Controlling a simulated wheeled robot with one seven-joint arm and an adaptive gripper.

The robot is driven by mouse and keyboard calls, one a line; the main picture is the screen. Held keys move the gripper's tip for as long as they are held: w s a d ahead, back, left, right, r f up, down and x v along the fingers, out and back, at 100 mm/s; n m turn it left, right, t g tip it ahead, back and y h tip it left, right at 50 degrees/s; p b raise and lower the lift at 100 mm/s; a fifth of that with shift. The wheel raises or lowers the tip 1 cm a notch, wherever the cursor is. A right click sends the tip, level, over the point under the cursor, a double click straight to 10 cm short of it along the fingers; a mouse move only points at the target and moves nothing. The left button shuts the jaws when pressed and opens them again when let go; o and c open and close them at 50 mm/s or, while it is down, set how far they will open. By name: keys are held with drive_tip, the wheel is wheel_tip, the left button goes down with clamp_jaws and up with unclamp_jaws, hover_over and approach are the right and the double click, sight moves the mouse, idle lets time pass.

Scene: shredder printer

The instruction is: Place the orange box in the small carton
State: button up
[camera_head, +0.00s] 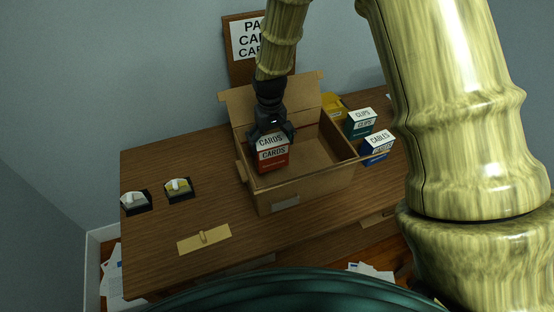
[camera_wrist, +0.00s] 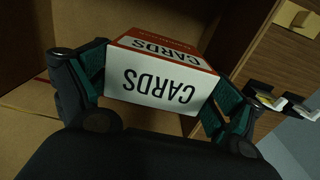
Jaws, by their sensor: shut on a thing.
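The orange-red box (camera_head: 273,160) has a white top part marked CARDS. My gripper (camera_head: 271,134) holds it from above, with a finger on each side. In the wrist view the box (camera_wrist: 160,80) sits between both fingers (camera_wrist: 160,88). The small carton (camera_head: 285,183) is an open brown cardboard box with raised flaps, standing on the desk. The orange box is within the carton's opening, towards its left side. I cannot tell whether it touches the carton floor. The right part of the carton floor (camera_head: 311,151) is bare.
A green CLIPS box (camera_head: 360,125), a blue CABLES box (camera_head: 377,150) and a yellow box (camera_head: 333,104) stand right of and behind the carton. A sign (camera_head: 246,40) stands behind. Two switches (camera_head: 178,187) are on the wooden desk's (camera_head: 150,232) left, with a brass plate (camera_head: 204,240) in front.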

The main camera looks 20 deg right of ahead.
sight(272, 157)
wheel_tip(272, 157, down, 4)
drive_tip(key=shift+d+r+p, duration=0.15)
drive_tip(key=shift+r+p, duration=0.05)
drive_tip(key=shift+p, duration=0.2)
drive_tip(key=shift+s+f+p, duration=0.1)
drive_tip(key=shift+f+p, duration=0.2)
drive_tip(key=shift+f, duration=0.45)
drive_tip(key=shift+f+p, duration=0.35)
drive_tip(key=shift+f, duration=1.05)
drive_tip(key=shift+f, duration=0.1)
drive_tip(key=o, duration=1.1)
drive_tip(key=shift+r+b, duration=1.85)
drive_tip(key=shift+r, duration=4.25)
